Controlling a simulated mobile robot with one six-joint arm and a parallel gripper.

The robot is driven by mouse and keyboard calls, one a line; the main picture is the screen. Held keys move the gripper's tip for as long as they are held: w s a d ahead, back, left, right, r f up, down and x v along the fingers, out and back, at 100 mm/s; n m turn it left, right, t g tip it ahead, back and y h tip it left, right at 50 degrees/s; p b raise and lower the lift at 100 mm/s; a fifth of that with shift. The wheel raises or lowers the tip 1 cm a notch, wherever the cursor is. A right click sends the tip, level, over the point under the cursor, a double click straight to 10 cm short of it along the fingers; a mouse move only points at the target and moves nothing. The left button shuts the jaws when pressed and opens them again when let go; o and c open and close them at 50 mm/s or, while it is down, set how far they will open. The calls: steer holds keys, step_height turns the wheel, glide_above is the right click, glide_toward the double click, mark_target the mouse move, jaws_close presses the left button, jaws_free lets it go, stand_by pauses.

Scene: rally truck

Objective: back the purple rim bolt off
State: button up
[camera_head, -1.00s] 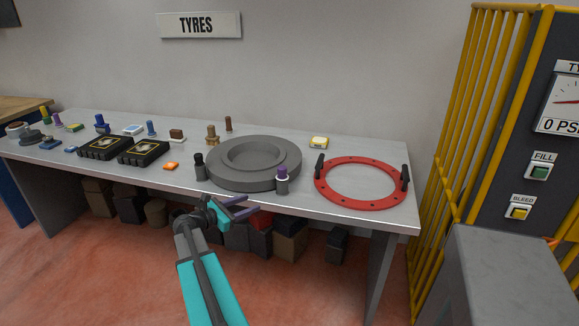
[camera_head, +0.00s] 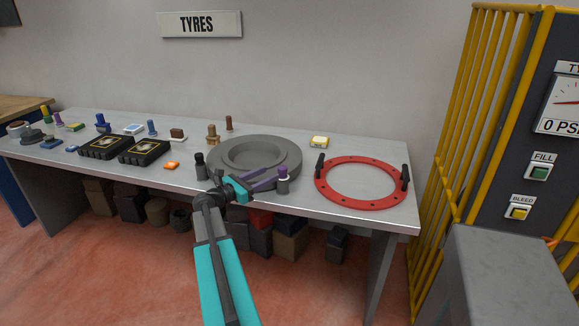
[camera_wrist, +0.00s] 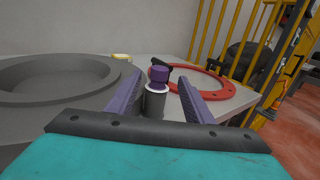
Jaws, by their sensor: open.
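The purple rim bolt (camera_head: 283,171) stands upright in a grey post with a pale collar (camera_head: 282,185), at the front right of the grey round rim (camera_head: 228,182) on the bench. In the wrist view the purple bolt (camera_wrist: 159,76) is near the middle, above its grey post (camera_wrist: 154,103). My gripper (camera_head: 265,180) is open, its purple fingers pointing toward the bolt from the left. In the wrist view my gripper (camera_wrist: 160,98) has one finger on each side of the post; I cannot tell whether the bolt is fully between the fingertips.
A red ring with black handles (camera_head: 331,194) lies right of the bolt. A black-topped post (camera_head: 200,167) stands left of my gripper. Black boxes (camera_head: 143,151) and small parts crowd the bench's left. A yellow cage (camera_head: 452,130) stands at the right.

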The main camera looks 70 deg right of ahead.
mark_target(283, 172)
steer(key=p+x, duration=0.2)
steer(key=x, duration=1)
steer(key=shift+d, duration=0.2)
steer(key=shift+s, duration=0.1)
steer(key=c, duration=1)
steer(key=shift+n+t+h, duration=0.3)
steer(key=shift+n+t, duration=0.1)
steer(key=shift+t, duration=0.2)
steer(key=shift+c, duration=0.2)
